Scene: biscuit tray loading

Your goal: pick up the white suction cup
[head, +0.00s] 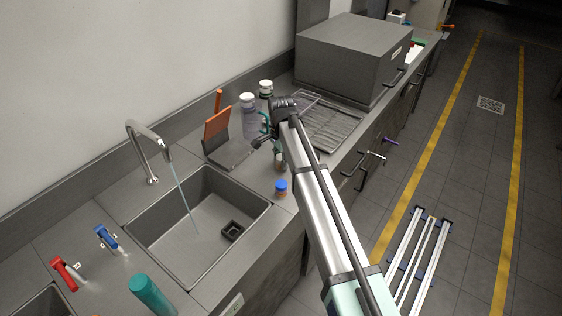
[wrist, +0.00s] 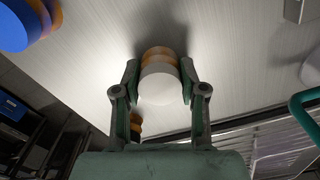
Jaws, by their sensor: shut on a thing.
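The white suction cup (wrist: 159,84), a short round piece with a white face and orange-brown bands behind it, sits between the two fingers of my gripper (wrist: 160,79) in the wrist view. The fingers press on it from both sides, and my gripper is shut on it. The grey counter surface lies right behind it; I cannot tell whether it still touches. In the head view my arm hides most of the gripper and the cup. A similar blue-topped cup with an orange band (head: 281,187) stands on the counter near the sink's right edge; it also shows in the wrist view (wrist: 14,27).
A sink (head: 205,220) with a running tap (head: 150,150) lies to the left. White-capped bottles (head: 249,117) and an orange-handled scraper (head: 217,122) stand behind the gripper. A wire rack (head: 335,125) and a large grey box (head: 350,55) are at the back right.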

